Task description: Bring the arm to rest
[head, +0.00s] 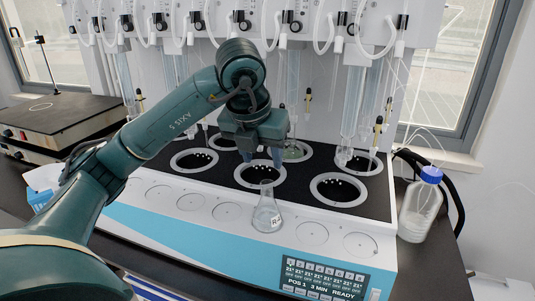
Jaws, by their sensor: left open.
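My left arm comes in from the left and reaches over the distiller (170,222). My left gripper (262,160) points down above a round heating well near the middle of the machine. Its jaws are open, and I see nothing held between them. A clear conical flask (267,214) with a label stands upright on the front ledge, just below the gripper in the picture and apart from it. My right gripper is not in view.
Glass tubes (352,108) and hoses hang behind the wells. A bottle with a blue cap (420,206) stands at the right of the machine. A black-topped device (60,122) is at the far left. The dark bench at the lower right is mostly clear.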

